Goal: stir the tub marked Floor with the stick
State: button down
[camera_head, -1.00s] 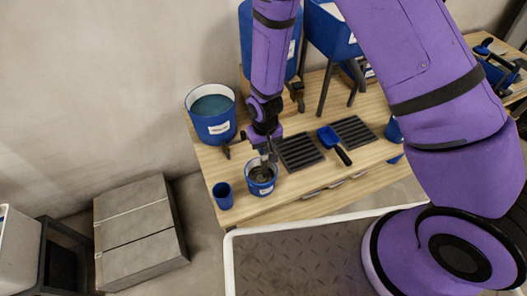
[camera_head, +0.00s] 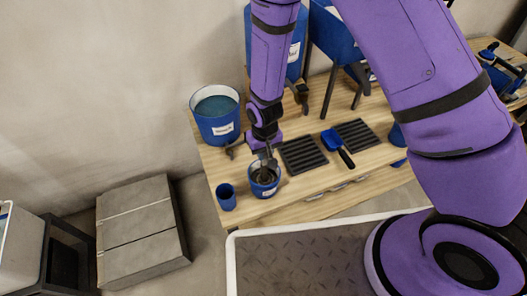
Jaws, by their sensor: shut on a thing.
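A small blue tub (camera_head: 265,191) with a white label stands near the front left edge of the wooden bench. The label is too small to read. Grey material shows inside it. My gripper (camera_head: 266,155) points down just above the tub's rim, shut on a thin stick. The stick is hard to make out, and its lower end appears to reach into the tub, hidden by the rim and contents.
A blue cup (camera_head: 226,197) stands left of the tub. A large blue bucket (camera_head: 217,127) with bluish contents is behind it.

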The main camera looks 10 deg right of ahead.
jog(key=shift+r, duration=5.8)
